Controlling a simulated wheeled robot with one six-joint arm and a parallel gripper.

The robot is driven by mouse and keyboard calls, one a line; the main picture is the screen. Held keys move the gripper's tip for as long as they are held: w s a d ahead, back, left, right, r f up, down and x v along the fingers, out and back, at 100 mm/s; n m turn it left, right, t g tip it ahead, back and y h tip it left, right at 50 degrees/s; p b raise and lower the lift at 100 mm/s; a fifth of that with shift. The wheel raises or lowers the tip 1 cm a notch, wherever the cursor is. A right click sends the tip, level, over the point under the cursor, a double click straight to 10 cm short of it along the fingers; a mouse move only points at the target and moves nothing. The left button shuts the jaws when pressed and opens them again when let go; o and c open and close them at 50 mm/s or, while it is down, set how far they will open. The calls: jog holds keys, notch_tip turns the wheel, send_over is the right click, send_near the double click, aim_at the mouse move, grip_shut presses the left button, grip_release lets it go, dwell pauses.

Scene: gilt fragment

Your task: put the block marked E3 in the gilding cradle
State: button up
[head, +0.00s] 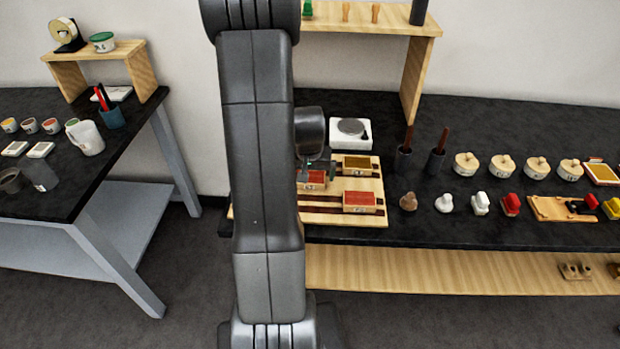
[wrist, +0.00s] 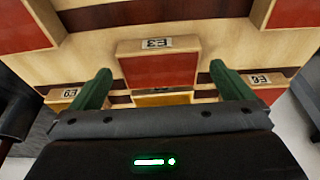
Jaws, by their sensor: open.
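The block marked E3 (wrist: 158,68) has a red top face and a pale front edge with its label. It lies on a pale wooden board with dark strips (head: 340,217). In the wrist view my gripper (wrist: 160,72) is open, its green fingers apart on either side of this block, with no contact that I can make out. In the head view my gripper (head: 317,168) is over the board, partly hidden by my arm, at a red block (head: 312,180) that appears to be E3. I cannot tell for sure which thing is the gilding cradle.
Another red block (head: 360,200) and a gold-topped block (head: 357,163) are close by on the board. A white device with a round grey plate (head: 351,131) stands behind. Dark cups (head: 404,160), lidded pots (head: 466,164) and a light wooden tray (head: 545,208) stand right.

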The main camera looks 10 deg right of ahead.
jog(key=shift+x, duration=0.8)
jog(key=c, duration=1.1)
